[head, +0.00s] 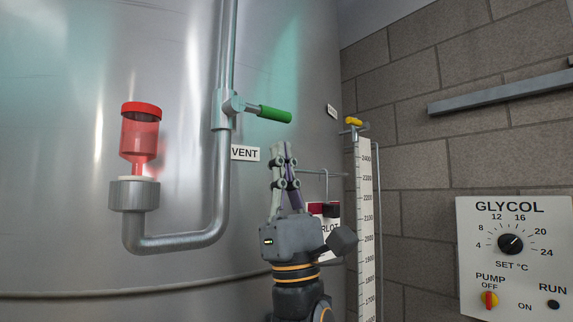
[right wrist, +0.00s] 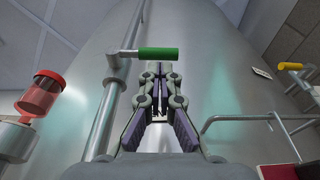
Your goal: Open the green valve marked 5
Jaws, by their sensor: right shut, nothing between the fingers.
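A green valve handle (head: 273,115) sticks out to the right from a valve body (head: 234,105) on a vertical metal pipe (head: 223,150). It lies crosswise to the pipe. The handle also shows in the right wrist view (right wrist: 158,53), just beyond the fingertips. The label below it reads VENT (head: 245,153); I see no 5 on it. My right gripper (head: 284,150) points up, shut and empty, below the handle's right end and apart from it in the head view. My left gripper is not in view.
A red airlock cup (head: 140,135) stands on the pipe's left end. A large steel tank (head: 70,200) fills the background. To the right are a yellow-handled valve (head: 354,121) above a scale (head: 366,220), and a GLYCOL panel (head: 515,270). A thin rail (head: 325,173) runs behind my right gripper.

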